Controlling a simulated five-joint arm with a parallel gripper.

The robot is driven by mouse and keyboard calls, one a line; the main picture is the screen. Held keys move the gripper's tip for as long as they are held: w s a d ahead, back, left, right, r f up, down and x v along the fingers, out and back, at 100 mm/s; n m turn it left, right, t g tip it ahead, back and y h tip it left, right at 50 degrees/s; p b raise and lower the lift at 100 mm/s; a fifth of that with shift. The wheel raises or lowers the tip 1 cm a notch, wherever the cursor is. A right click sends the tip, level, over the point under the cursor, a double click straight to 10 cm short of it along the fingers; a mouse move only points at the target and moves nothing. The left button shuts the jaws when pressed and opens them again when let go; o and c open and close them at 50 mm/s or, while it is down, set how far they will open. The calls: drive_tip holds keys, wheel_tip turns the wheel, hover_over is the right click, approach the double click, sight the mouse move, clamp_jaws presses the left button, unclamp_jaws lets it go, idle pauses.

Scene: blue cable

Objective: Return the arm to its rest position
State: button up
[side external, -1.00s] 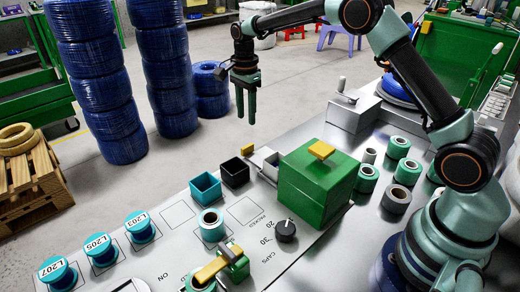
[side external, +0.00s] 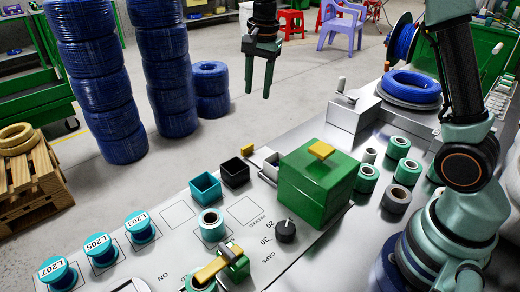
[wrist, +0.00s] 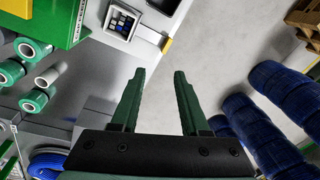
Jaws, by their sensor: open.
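My gripper (side external: 259,88) hangs in the air in the upper middle of the side external view, fingers pointing down. It is above and beyond the far edge of the workbench. In the wrist view its two green fingers (wrist: 160,85) are apart with nothing between them. Beyond the fingertips is grey floor and the bench edge. Most of my upper arm is out of the side external picture.
The metal bench (side external: 262,205) holds a green box (side external: 312,190) with a yellow handle, several green and grey rolls, a teal bin (side external: 205,187) and a black bin (side external: 235,172). A blue cable coil (side external: 411,87) lies at the back right. Tall blue coil stacks (side external: 93,80) stand at left.

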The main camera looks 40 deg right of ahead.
drive_tip(key=s+r+n+t, duration=0.1)
drive_tip(key=s+n+t, duration=0.1)
drive_tip(key=s+n, duration=0.4)
drive_tip(key=s+r+n+t, duration=0.1)
drive_tip(key=s+n, duration=0.6)
drive_tip(key=s, duration=0.7)
drive_tip(key=shift+a+r+t, duration=0.2)
drive_tip(key=shift+r+t, duration=0.1)
drive_tip(key=shift+t, duration=0.3)
